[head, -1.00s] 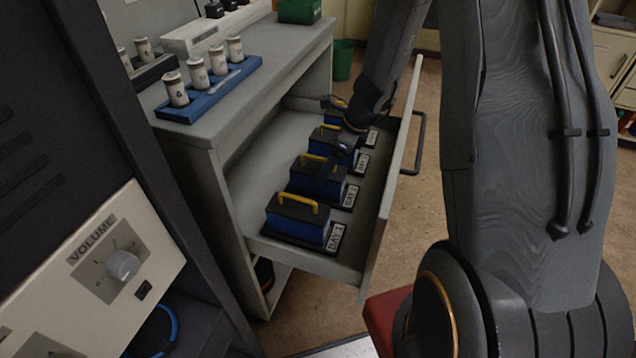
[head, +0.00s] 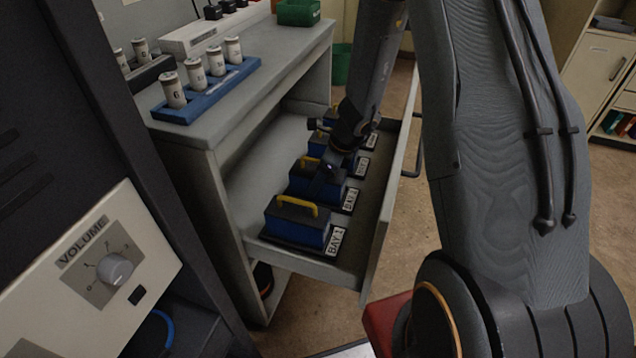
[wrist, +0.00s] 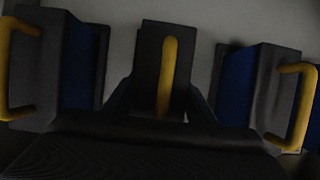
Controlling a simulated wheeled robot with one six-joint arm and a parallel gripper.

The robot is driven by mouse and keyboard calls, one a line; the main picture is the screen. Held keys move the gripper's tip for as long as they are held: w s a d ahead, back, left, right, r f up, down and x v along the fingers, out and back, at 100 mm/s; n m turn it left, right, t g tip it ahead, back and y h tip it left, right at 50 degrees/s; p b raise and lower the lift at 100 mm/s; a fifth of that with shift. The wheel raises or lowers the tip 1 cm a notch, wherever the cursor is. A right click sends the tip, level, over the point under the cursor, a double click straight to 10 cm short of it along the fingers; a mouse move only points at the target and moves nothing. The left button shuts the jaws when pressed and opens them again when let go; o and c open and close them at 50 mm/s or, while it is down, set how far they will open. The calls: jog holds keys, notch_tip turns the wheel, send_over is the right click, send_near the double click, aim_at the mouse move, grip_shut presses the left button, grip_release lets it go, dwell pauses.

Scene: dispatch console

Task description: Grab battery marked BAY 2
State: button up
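The batteries are dark blocks with blue sides and yellow handles, in a row in the open drawer. The nearest battery (head: 295,225) reads BAY 1. The second battery (head: 301,184) is behind it, and its label number is too small for me to read surely. My gripper (head: 325,176) is low over the second battery and partly hides it. In the wrist view, my gripper (wrist: 160,108) is open, its dark fingers on either side of a middle battery (wrist: 147,65) with an upright-looking yellow handle. I cannot tell whether the fingers touch it.
The drawer (head: 240,200) has a raised front wall on the right. More batteries stand farther back, partly hidden by my arm. In the wrist view, neighbouring batteries flank the middle one, left (wrist: 70,70) and right (wrist: 245,85). A blue rack (head: 208,100) with white cylinders is on the cabinet top.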

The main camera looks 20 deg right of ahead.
grip_shut()
jog(key=shift+r, duration=0.2)
